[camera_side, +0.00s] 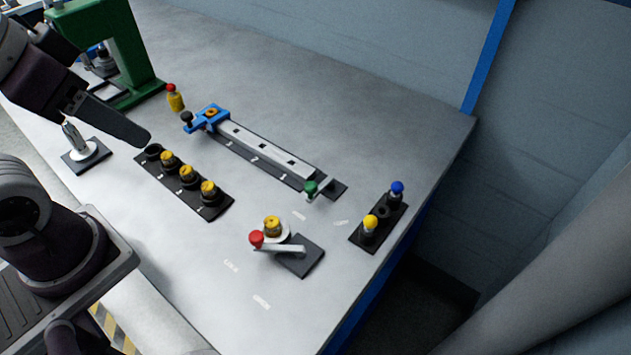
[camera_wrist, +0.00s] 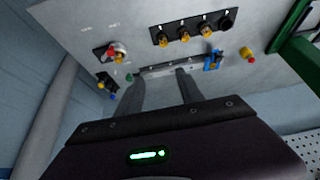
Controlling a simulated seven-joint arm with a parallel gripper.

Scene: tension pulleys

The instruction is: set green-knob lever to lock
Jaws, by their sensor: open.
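The green-knob lever (camera_side: 310,187) stands at the lower right end of the long rail (camera_side: 265,150) in the side view. Its knob also shows in the wrist view (camera_wrist: 129,77), near the left finger. Its short arm is too small to tell its exact setting. Two pale printed labels lie on the table to its lower right, too small to read. My gripper (camera_wrist: 160,78) is open and empty in the wrist view, fingers spread toward the rail. In the side view one dark finger (camera_side: 122,124) shows at the upper left, well away from the lever.
A red-knob lever (camera_side: 256,238) with a yellow-topped part (camera_side: 272,226) stands below the rail. A holder with blue (camera_side: 397,187) and yellow (camera_side: 370,222) knobs is at right. A row of yellow-topped parts (camera_side: 188,175) and a green press (camera_side: 130,50) are at left.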

